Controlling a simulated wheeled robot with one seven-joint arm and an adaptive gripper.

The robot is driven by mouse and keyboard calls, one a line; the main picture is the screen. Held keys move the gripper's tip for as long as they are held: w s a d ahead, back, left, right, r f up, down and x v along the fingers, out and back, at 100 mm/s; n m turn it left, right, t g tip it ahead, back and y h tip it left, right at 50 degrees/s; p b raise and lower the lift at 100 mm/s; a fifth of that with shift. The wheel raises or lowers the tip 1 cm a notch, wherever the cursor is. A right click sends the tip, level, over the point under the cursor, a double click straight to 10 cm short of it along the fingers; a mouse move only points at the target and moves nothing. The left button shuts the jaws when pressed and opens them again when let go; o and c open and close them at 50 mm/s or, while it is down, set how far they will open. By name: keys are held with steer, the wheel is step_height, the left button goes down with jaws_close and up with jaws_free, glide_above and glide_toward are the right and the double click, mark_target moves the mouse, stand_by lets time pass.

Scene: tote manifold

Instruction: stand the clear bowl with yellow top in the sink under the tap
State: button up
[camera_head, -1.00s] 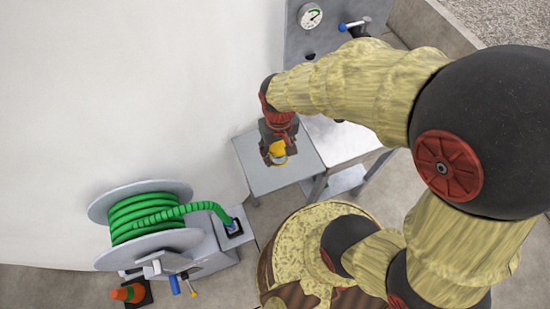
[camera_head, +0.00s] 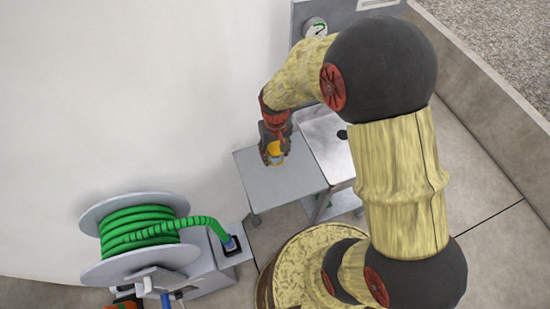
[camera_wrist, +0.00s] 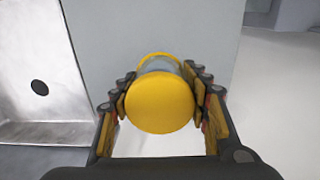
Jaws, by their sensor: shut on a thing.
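The clear bowl with yellow top (camera_head: 275,149) is held in my gripper (camera_head: 272,155) over the back part of the grey side table. In the wrist view, its round yellow top (camera_wrist: 160,103) fills the space between the two fingers of my gripper (camera_wrist: 163,82), which press on its sides. Its clear body is mostly hidden behind the top. I cannot tell how far it is above the table. The sink (camera_head: 322,140) is a metal basin right of the table; its basin and dark drain show at the left of the wrist view (camera_wrist: 28,75). The tap is hidden behind my arm.
The grey side table (camera_head: 285,183) has a bare top and adjoins the sink. A reel of green hose (camera_head: 138,228) stands at the left. A panel with a gauge (camera_head: 315,27) rises behind the sink. A white wall (camera_head: 130,90) bounds the left.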

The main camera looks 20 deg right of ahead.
steer(key=shift+w+f, duration=0.3)
steer(key=shift+f, duration=0.1)
steer(key=shift+w+d+f+b, duration=0.15)
steer(key=shift+f+b, duration=0.25)
steer(key=shift+f, duration=0.45)
steer(key=shift+w+a+f+b, duration=0.1)
steer(key=shift+f+b, duration=0.25)
steer(key=shift+f, duration=0.5)
steer(key=shift+f, duration=0.1)
steer(key=shift+f, duration=0.1)
steer(key=o, duration=1.2)
steer(key=shift+o, duration=0.2)
